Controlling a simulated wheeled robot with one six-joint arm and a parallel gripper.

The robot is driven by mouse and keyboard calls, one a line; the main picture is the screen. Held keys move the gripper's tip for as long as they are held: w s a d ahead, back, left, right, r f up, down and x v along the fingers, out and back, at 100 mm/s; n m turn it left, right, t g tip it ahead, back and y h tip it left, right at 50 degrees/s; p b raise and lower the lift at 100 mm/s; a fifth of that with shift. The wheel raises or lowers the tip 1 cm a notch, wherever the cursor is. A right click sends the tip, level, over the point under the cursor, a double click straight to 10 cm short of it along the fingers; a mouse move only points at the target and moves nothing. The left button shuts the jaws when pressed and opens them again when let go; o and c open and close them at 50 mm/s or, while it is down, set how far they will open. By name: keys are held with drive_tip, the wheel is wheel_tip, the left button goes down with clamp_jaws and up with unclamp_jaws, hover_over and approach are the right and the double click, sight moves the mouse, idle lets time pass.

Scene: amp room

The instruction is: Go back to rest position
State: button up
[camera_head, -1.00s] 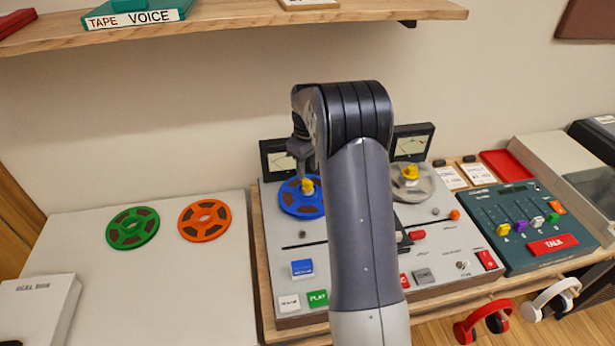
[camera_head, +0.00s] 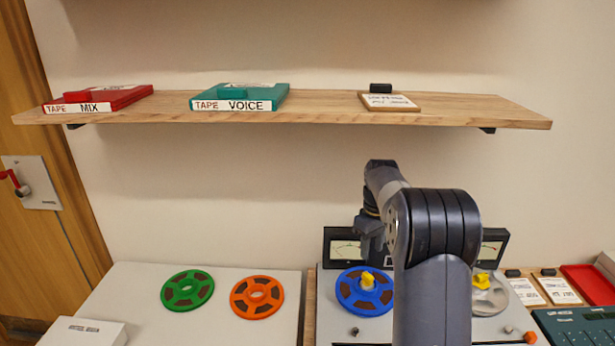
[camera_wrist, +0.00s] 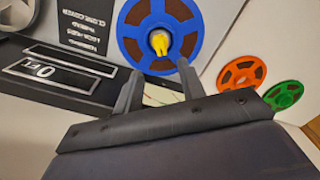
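My arm rises in front of the tape machine in the head view, with its wrist bent over at the top. My gripper (camera_wrist: 160,85) shows in the wrist view with its two fingers apart and nothing between them. In that view the blue reel (camera_wrist: 140,25) with its yellow hub knob (camera_wrist: 160,42) lies beyond the fingertips, apart from them. In the head view the blue reel (camera_head: 347,297) sits on the machine's left spindle, left of my arm. The fingers are mostly hidden behind my wrist there.
A green reel (camera_head: 187,289) and an orange reel (camera_head: 257,297) lie on the left tabletop (camera_head: 150,325). A wooden shelf (camera_head: 330,112) above holds a red MIX tape box (camera_head: 105,98) and a teal VOICE tape box (camera_head: 240,97). Meters (camera_head: 342,247) stand behind the machine.

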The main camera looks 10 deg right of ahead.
sight(368, 275)
wheel_tip(368, 275, down, 10)
drive_tip(key=shift+r+p, duration=0.25)
drive_tip(key=shift+p, duration=0.15)
drive_tip(key=shift+r, duration=0.1)
